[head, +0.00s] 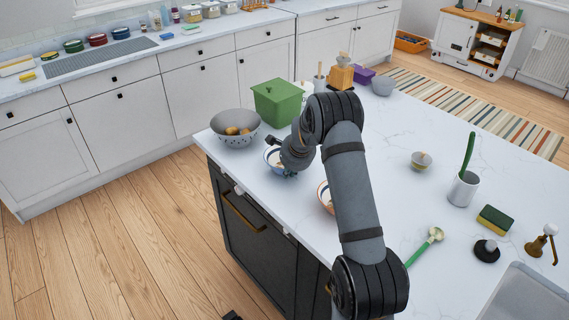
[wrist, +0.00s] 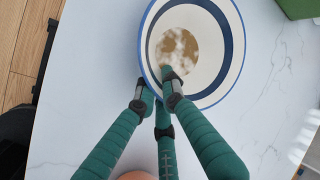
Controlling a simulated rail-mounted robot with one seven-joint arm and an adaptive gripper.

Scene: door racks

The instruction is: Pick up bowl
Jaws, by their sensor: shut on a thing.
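The bowl (wrist: 222,52) is white with a blue rim and a dark blue inner band; its brown-and-white centre shows in the wrist view. In the head view the bowl (head: 272,158) is near the island's left edge, partly hidden by my arm. My gripper (wrist: 160,86) has teal fingers and is shut on the near rim of the bowl, with a fingertip inside it. I cannot tell whether the bowl touches the counter.
An orange-rimmed bowl (head: 325,197) is partly behind my arm. The white island top (head: 440,120) has free room at centre right.

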